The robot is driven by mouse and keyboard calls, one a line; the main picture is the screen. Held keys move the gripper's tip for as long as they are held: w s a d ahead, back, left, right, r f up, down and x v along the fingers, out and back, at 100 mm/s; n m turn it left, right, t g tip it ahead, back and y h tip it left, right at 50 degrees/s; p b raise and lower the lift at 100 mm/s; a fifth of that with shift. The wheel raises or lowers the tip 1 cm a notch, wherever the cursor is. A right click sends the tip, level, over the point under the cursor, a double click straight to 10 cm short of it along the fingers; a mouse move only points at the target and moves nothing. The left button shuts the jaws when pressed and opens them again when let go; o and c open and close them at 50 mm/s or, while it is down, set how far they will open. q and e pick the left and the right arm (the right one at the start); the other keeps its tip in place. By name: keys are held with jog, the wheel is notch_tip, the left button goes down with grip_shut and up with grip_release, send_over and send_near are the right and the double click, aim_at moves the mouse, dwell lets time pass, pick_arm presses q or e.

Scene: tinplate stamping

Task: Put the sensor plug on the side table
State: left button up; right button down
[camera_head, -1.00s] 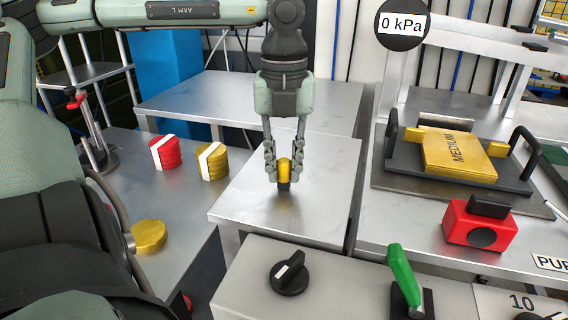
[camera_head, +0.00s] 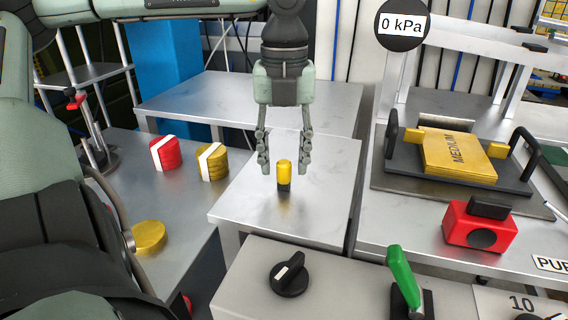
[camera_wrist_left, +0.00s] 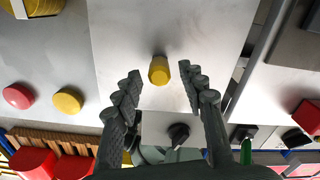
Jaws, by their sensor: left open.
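The sensor plug (camera_head: 284,174), with a yellow top and a dark base, stands upright on the small metal side table (camera_head: 240,198). My left gripper (camera_head: 285,170) is open, with its fingers spread on either side of the plug and apart from it. In the left wrist view the plug (camera_wrist_left: 159,70) lies beyond the two open fingers (camera_wrist_left: 160,85), clear of both. My right gripper is not in view.
A red stack (camera_head: 165,153) and a yellow stack (camera_head: 212,162) stand on the left table. On the right are a die plate marked MEDIUM (camera_head: 460,155) and a red box (camera_head: 478,224). A panel with a black knob (camera_head: 289,275) and green lever (camera_head: 403,277) is in front.

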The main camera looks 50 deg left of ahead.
aim_at(284, 163)
pick_arm(q)
notch_tip(284, 163, up, 11)
jog(key=shift+f, duration=0.2)
